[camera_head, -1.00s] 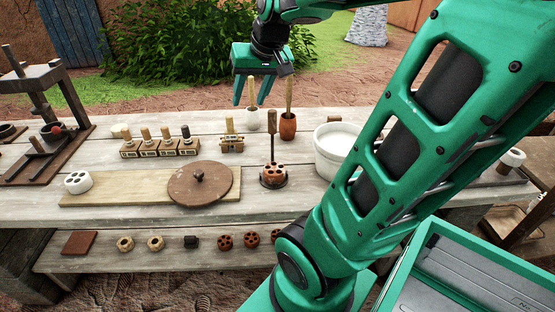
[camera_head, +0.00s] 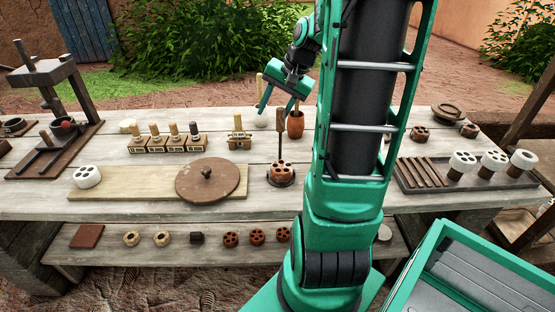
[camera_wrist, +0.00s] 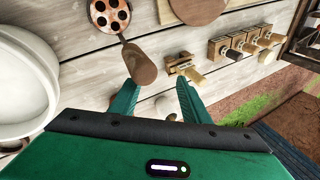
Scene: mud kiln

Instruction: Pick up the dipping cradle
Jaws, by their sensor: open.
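The dipping cradle (camera_head: 281,149) stands on the table with its dark handle upright. Its low round base holds a reddish-brown pierced piece (camera_head: 282,170). In the wrist view the cradle's handle (camera_wrist: 140,64) points toward my gripper, with the pierced piece (camera_wrist: 109,15) at the top edge. My gripper (camera_head: 281,107) is open and empty, above and behind the cradle in the head view. In the wrist view my gripper (camera_wrist: 157,86) has its fingers spread, with the handle's end near the left fingertip. I cannot tell whether they touch.
A white basin (camera_wrist: 22,85) is at left in the wrist view; my arm hides it in the head view. A round brown lid (camera_head: 220,181) on a board, stamps and a rack (camera_head: 418,184) are nearby.

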